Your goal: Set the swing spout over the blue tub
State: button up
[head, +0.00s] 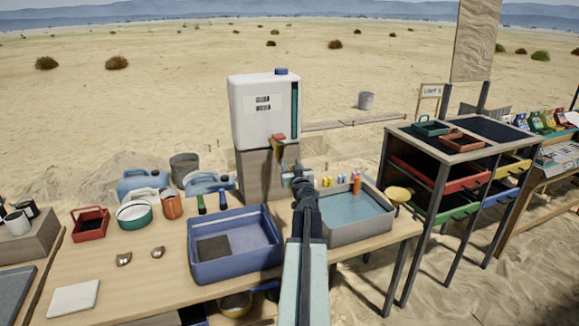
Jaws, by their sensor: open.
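The blue tub (238,270) sits on the wooden table left of my arm. A dark mat lies in its left part. A white water container (263,110) stands on a block behind the table. A red-topped tap with a brass-coloured spout (278,149) is at its lower front right. The spout is small and partly hidden, so its exact direction is hard to tell. My gripper (297,172) is open, just right of and below the spout, near the back edge of the grey basin. I cannot tell whether it touches the spout.
A grey basin (345,237) of water stands right of my arm, with small coloured bottles (356,184) behind it. Brushes (223,201), blue jugs (144,181) and a red tray (90,233) are to the left. A shelf rack (440,170) stands at right. The table's front left is mostly clear.

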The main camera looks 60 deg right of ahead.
grip_shut()
jog(key=shift+w, duration=0.15)
dwell(1.2)
